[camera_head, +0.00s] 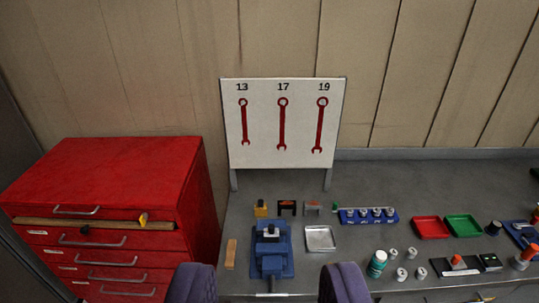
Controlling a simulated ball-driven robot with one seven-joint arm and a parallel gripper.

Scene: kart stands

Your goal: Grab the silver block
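My gripper (268,281) shows at the bottom edge as two dark purple fingers spread wide apart, with nothing seen held between them. Beyond and between the fingers, a blue vise (270,262) stands on the grey bench. A small silver-grey block (271,231) shows at the top of the vise, by its dark jaws; it is too small to tell whether it is clamped. A shallow silver tray (320,239) lies right of the vise and looks empty. My fingers appear apart from all of these.
Behind the vise stand a yellow item (261,208), small black and grey stands and a blue rack (368,215). A red tray (430,228), a green tray (463,226) and a teal-labelled bottle (377,263) are right. A red drawer cabinet (115,220) stands left; a wrench board (283,123) stands behind.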

